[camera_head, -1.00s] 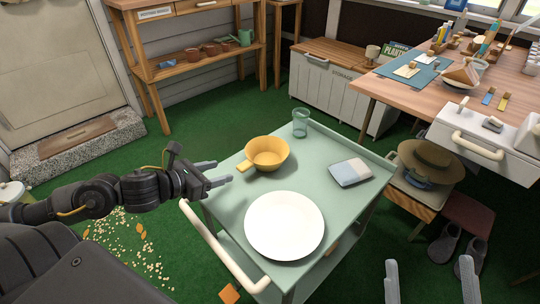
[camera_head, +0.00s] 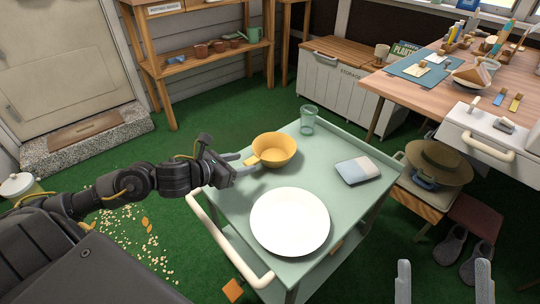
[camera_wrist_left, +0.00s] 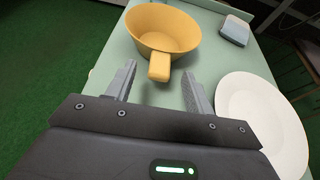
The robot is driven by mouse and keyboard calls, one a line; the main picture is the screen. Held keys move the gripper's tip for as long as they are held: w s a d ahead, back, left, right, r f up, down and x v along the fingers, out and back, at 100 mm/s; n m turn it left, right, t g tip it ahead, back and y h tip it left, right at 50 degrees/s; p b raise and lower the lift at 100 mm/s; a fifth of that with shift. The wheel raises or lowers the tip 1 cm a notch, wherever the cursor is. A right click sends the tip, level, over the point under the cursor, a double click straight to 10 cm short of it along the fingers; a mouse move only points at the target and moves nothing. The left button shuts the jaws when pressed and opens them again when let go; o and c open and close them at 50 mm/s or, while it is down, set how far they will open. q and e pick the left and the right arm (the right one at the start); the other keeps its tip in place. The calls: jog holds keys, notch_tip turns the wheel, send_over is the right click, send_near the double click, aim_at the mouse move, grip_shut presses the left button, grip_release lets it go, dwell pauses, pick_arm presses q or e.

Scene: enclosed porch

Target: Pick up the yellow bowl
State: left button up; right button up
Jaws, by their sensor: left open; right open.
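The yellow bowl (camera_head: 276,148) with a short handle stands upright on the green cart top (camera_head: 230,205), near its far left side. In the left wrist view the bowl (camera_wrist_left: 163,28) is straight ahead, and its handle (camera_wrist_left: 159,66) points toward my left gripper (camera_wrist_left: 158,85). The two fingers are open, with the handle's end just beyond and between their tips. My left gripper also shows in the head view (camera_head: 243,165), just left of the bowl. My right gripper (camera_head: 443,280) is open and empty at the bottom right, well away from the bowl.
A white plate (camera_head: 290,222) lies on the cart in front of the bowl. A glass (camera_head: 308,119) stands behind it and a blue-white cloth or book (camera_head: 357,170) lies to the right. The cart has a cream handle bar (camera_head: 222,245) on its left side.

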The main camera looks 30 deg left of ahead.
aim_at(250, 161)
pick_arm(q)
jog(key=x, duration=0.3)
jog(key=shift+w+f, duration=0.2)
jog(key=shift+w, duration=0.1)
jog(key=shift+w+d+f, duration=0.25)
jog(key=shift+w, duration=0.25)
pick_arm(e)
jog(key=shift+s+d+r+t, duration=0.1)
jog(key=shift+d+r+t, duration=0.25)
jog(key=shift+t, duration=0.15)
pick_arm(q)
jog(key=shift+c, duration=0.4)
jog(key=c, duration=1)
jog(key=shift+r, duration=0.1)
jog(key=shift+c, duration=0.2)
pick_arm(e)
jog(key=shift+s, duration=0.1)
pick_arm(q)
jog(key=shift+r, duration=0.1)
